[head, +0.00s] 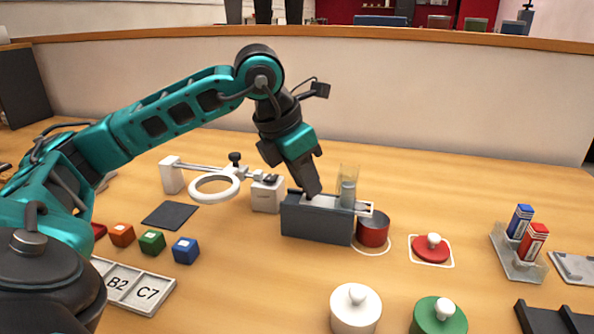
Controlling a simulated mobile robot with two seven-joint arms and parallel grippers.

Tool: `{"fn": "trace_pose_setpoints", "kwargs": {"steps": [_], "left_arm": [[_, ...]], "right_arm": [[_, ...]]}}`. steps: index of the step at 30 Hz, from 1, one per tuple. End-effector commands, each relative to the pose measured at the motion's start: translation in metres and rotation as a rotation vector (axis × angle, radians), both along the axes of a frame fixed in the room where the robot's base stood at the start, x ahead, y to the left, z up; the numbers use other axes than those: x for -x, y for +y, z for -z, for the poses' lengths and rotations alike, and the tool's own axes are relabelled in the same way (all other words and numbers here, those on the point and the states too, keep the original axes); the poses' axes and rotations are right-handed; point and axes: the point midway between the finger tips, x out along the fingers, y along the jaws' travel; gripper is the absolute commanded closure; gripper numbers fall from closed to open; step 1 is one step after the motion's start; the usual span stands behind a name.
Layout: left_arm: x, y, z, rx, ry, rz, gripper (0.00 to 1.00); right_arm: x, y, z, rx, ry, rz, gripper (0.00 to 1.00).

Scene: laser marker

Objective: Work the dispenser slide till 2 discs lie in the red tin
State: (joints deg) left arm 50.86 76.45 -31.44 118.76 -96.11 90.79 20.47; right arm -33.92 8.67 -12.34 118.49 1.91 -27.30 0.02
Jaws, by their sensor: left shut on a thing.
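The dispenser (315,226) is a dark grey block in the middle of the table with a clear tube (349,175) on top holding a grey stack. Its pale slide (366,209) sticks out of the right end, over the red tin (373,233). The tin stands against that end inside a white ring, and what lies in it cannot be seen. My left gripper (313,193) points down at the left part of the slide, left of the tube, and is shut on the slide; its fingers hide the grip point. My right gripper is not in view.
A red lid (431,250) lies right of the tin. White (355,312) and green (438,318) lidded pots stand in front. A magnifier ring (214,186) stands behind left. Coloured cubes (152,242) lie left; a rack with blue and red items (518,262) stands right.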

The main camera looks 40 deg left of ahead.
Motion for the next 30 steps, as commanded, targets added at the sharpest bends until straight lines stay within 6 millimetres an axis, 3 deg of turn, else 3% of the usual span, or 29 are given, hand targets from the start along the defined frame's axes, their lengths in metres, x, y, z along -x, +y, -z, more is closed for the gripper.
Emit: {"fn": "trace_pose_setpoints", "kwargs": {"steps": [12, 13, 21, 30], "left_arm": [[-0.0046, -0.0095, -0.0005, 0.006, -0.005, 0.005, 1.0], [-0.0045, -0.0097, -0.0005, 0.006, -0.006, 0.005, 0.75], [-0.0041, -0.0093, -0.0003, 0.004, -0.003, 0.005, 0.5], [-0.0033, -0.0101, 0.0002, 0.006, 0.001, 0.008, 0.5]], "right_arm": [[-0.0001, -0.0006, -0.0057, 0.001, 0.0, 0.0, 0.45], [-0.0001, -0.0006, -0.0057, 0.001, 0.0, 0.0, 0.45], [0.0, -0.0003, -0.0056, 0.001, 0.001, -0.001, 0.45], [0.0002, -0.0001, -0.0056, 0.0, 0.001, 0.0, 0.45]]}}
